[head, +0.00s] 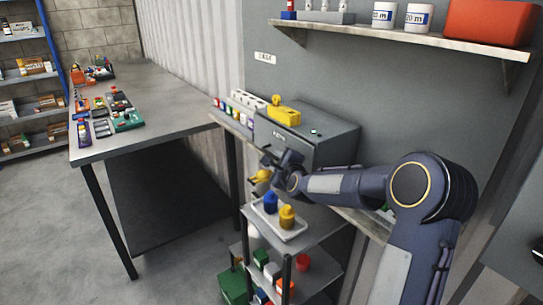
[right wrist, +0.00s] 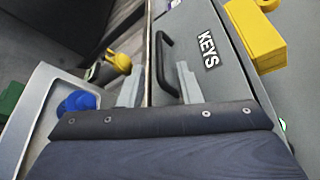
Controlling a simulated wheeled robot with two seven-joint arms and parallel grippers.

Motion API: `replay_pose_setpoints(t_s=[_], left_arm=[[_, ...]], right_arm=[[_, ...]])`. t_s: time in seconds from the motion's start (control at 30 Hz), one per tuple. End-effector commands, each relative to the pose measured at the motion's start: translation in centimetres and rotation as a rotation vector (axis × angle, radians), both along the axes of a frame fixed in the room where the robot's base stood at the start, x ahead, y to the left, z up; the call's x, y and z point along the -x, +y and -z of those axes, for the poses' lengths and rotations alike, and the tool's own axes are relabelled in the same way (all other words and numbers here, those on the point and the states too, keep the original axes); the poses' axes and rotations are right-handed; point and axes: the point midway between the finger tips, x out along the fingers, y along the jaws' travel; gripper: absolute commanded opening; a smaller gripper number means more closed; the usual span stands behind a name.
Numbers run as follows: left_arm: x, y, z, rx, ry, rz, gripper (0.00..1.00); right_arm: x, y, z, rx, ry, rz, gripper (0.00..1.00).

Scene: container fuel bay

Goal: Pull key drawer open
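The key drawer is the front of a grey metal box (head: 330,143) on the wall shelf. In the right wrist view its grey front carries the label KEYS (right wrist: 208,50) and a black bar handle (right wrist: 164,62). The drawer looks closed. My right gripper (head: 272,159) is in front of the drawer in the head view. In the right wrist view its two pale fingers (right wrist: 160,86) are apart, one on each side of the handle's line, with nothing held. I cannot tell whether they touch the handle. My left gripper is out of view.
A small yellow object (head: 260,176) is beside the gripper. A workbench (head: 160,112) stands left.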

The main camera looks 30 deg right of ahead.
Motion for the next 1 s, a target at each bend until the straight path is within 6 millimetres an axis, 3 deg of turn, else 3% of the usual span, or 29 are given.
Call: replay_pose_setpoints(t_s=[0.3, 0.67, 0.9, 1.0], left_arm=[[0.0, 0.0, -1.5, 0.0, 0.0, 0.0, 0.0], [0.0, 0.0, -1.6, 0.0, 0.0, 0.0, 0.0], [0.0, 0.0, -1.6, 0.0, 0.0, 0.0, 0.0], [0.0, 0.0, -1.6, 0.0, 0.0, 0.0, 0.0]], right_arm=[[-4.3, -0.9, 0.9, 0.001, 0.002, -0.003, 0.31], [-4.9, -1.1, 1.1, 0.002, 0.002, -0.002, 0.31], [-4.9, -1.1, 1.1, 0.002, 0.002, -0.002, 0.01], [-4.9, -1.1, 1.1, 0.002, 0.002, -0.002, 0.0]])
